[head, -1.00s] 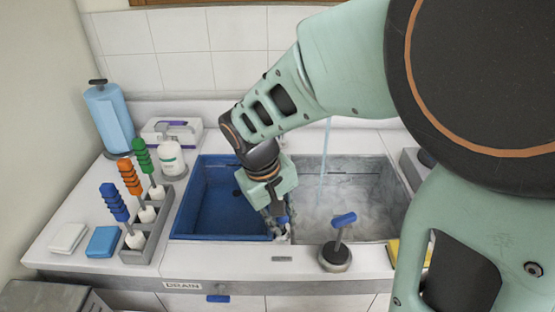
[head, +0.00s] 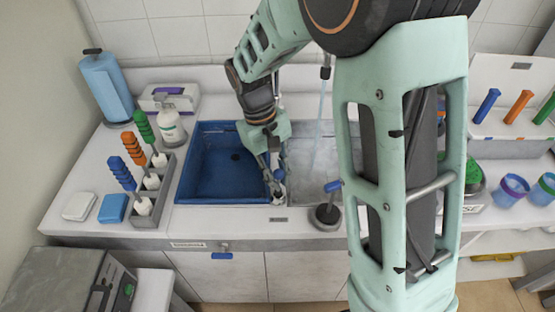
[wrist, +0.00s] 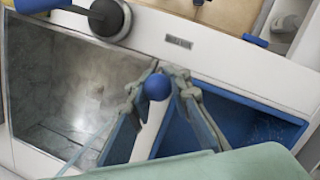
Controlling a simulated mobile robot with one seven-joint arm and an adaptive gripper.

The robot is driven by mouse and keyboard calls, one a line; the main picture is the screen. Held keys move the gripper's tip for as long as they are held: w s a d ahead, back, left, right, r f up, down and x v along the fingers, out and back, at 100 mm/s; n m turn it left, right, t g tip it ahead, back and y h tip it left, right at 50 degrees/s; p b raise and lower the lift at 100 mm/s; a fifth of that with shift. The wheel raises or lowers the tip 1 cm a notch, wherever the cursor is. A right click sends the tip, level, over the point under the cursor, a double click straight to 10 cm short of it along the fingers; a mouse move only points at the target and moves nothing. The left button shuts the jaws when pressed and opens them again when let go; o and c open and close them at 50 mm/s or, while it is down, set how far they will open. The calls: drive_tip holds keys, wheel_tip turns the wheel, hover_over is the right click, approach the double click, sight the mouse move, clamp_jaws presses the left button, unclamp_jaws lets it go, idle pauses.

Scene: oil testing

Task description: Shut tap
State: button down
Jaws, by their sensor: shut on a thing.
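My gripper (head: 277,190) points down at the divider between the blue basin (head: 192,185) and the grey basin (head: 306,172). In the wrist view its two fingers (wrist: 157,88) are closed on a round blue knob (wrist: 157,86). What the knob joins to is hidden. A thin stream of water (head: 321,100) falls from a dark spout (head: 326,70) into the grey basin. My arm hides part of the tap and that basin. A lever with a blue handle (head: 332,187) stands on a round dark base in front of the grey basin; my gripper is apart from it.
On the left counter are a rack (head: 150,205) of colored-handled tools, a soap bottle (head: 170,125), a blue sponge (head: 113,209) and a blue paper roll (head: 106,88). Purple-blue cups (head: 511,190) stand at right. A grey machine (head: 60,285) is at lower left.

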drive_tip(key=shift+w+r+g+p, duration=0.1)
drive_tip(key=shift+w+g+p, duration=0.35)
drive_tip(key=shift+g+p, duration=0.05)
drive_tip(key=shift+w, duration=0.35)
drive_tip(key=c, duration=1.8)
unclamp_jaws()
drive_tip(key=v, duration=1.2)
drive_tip(key=shift+s, duration=0.15)
